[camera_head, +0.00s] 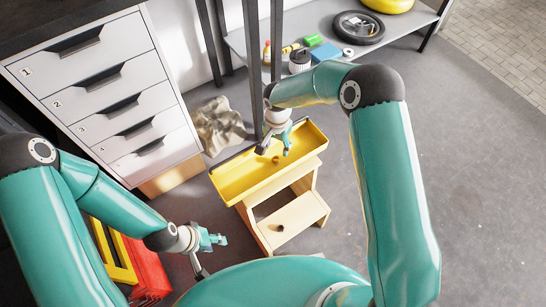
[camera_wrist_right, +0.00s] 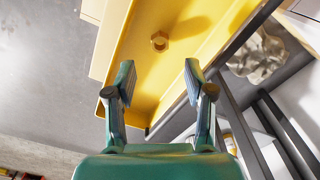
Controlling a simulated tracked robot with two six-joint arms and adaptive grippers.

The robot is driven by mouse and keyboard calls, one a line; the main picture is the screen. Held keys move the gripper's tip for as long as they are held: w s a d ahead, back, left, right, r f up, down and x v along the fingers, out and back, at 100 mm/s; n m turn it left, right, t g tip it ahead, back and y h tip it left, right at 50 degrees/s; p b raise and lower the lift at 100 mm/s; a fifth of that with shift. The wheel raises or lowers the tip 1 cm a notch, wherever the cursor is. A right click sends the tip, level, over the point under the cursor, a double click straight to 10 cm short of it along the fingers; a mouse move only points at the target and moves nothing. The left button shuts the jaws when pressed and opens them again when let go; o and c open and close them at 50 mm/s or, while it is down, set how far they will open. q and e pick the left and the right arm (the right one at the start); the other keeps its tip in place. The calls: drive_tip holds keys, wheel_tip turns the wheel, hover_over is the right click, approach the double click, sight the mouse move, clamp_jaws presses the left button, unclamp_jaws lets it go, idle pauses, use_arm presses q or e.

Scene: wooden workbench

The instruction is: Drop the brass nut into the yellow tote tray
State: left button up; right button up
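The yellow tote tray (camera_head: 240,186) sits on top of a small wooden step stool. It also fills much of the right wrist view (camera_wrist_right: 150,85). The brass nut (camera_wrist_right: 159,40) shows against the tray's floor, beyond and between my right fingertips, apart from them. In the head view the nut (camera_head: 276,160) is a small brown spot inside the tray. Whether it touches the floor I cannot tell. My right gripper (camera_head: 277,148) is over the tray, open and empty; its spread fingers show in the wrist view (camera_wrist_right: 159,74). My left gripper (camera_head: 214,254) is open and empty, left of the stool.
The wooden step stool (camera_head: 305,212) has a small dark item (camera_head: 280,227) on its lower step. A drawer cabinet (camera_head: 100,85) stands left, a red crate (camera_head: 147,268) at lower left. A dark post stands behind the tray. The floor right of the stool is clear.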

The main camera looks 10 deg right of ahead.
drive_tip(key=shift+r, duration=0.1)
wheel_tip(320, 180, up, 12)
idle(0.6)
drive_tip(key=shift+f, duration=0.2)
